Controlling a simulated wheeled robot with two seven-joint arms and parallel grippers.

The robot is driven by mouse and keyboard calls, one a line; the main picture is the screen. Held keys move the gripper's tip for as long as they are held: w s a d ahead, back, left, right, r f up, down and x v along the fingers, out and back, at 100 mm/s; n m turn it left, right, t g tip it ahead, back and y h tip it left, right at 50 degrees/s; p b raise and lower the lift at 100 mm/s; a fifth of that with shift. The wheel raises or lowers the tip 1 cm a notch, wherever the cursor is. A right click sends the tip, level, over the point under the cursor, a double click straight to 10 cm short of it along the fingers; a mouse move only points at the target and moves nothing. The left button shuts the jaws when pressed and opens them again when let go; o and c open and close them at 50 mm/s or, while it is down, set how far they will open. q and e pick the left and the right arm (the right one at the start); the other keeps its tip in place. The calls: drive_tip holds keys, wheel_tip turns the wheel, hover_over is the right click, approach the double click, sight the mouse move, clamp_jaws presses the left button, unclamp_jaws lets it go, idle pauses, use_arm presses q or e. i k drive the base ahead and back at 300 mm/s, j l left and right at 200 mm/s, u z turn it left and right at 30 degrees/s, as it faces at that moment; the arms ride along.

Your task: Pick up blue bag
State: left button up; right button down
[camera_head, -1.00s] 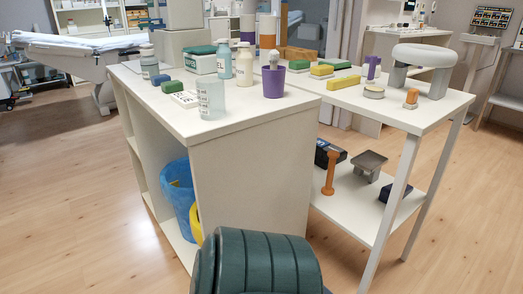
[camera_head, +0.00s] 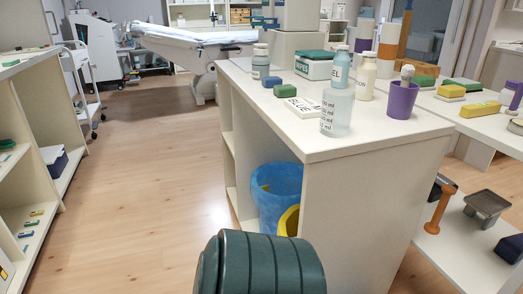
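A blue bag-like container (camera_head: 276,192) stands in the open side of the white cabinet, on a low shelf. Its round upper rim shows, and something yellow shows inside it. A yellow round-rimmed thing (camera_head: 289,221) stands in front of it, partly hidden by the cabinet's end panel. The cabinet panel hides the right part of the blue container. Neither of my grippers is in view.
The white cabinet (camera_head: 365,205) has bottles, a purple cup (camera_head: 402,100) and small boxes on top. Another shelf unit (camera_head: 30,130) stands at the left. Open wooden floor (camera_head: 145,190) lies between them. A padded bed (camera_head: 190,40) is at the back.

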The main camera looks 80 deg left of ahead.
sight(276, 187)
drive_tip(key=k+j+u, duration=0.15)
drive_tip(key=j, duration=0.15)
drive_tip(key=k+j+u, duration=0.2)
drive_tip(key=j, duration=0.15)
drive_tip(key=j+u, duration=0.15)
drive_tip(key=j, duration=0.2)
drive_tip(key=k+j, duration=0.15)
drive_tip(key=j, duration=0.25)
drive_tip(key=k+j, duration=0.1)
drive_tip(key=j, duration=0.25)
drive_tip(key=k+j, duration=0.15)
drive_tip(key=j, duration=0.25)
drive_tip(key=k+j+u, duration=0.1)
drive_tip(key=j, duration=0.25)
